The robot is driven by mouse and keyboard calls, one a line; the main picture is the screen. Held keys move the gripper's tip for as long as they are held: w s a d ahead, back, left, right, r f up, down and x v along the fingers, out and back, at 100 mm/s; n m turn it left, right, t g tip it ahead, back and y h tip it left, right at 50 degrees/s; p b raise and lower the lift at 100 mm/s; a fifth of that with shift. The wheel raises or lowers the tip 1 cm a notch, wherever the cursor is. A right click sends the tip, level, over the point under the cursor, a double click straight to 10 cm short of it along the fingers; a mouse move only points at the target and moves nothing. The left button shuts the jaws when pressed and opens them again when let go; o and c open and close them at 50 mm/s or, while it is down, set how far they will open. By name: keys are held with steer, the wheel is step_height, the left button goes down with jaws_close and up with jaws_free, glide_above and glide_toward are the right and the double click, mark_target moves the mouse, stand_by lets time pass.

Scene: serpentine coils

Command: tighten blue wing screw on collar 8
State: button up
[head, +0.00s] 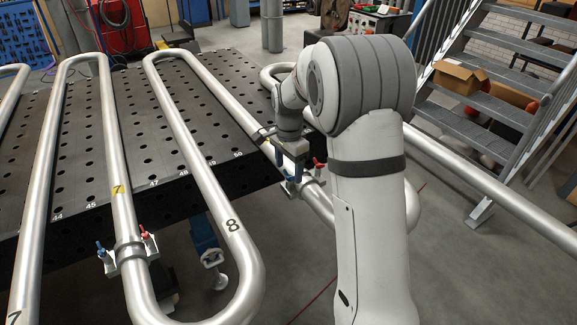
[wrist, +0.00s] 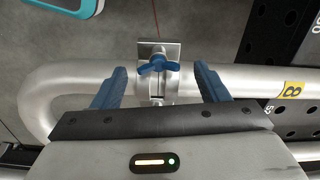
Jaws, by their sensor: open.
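The blue wing screw (wrist: 158,66) stands on a grey metal collar (wrist: 157,92) on the silver tube, near a yellow tag marked 8 (wrist: 292,89). In the wrist view, my gripper (wrist: 160,72) is open, with one blue finger to each side of the screw and visible gaps on both sides. I cannot tell how far the fingertips are from the screw in depth. In the head view, my gripper (head: 285,165) is at this collar by the table's right edge. A red wing screw (head: 318,163) shows beside it. The lower part of the collar is hidden by my gripper in the wrist view.
Another collar (head: 128,252) with blue and red wing screws sits on tube 7 at the lower left. Silver serpentine tubes (head: 215,200) cross the black perforated table (head: 130,130) and overhang its front edge. Metal stairs (head: 480,110) stand at the right.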

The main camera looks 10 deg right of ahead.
mark_target(289, 172)
step_height(289, 172, up, 7)
steer(key=shift+r, duration=0.35)
stand_by(0.3)
steer(key=shift+s, duration=0.1)
steer(key=s+n+t, duration=0.2)
steer(key=s+n, duration=1.1)
steer(key=s, duration=1.5)
steer(key=shift+s+r+t, duration=0.2)
steer(key=shift+s+t, duration=0.1)
steer(key=shift+t, duration=0.1)
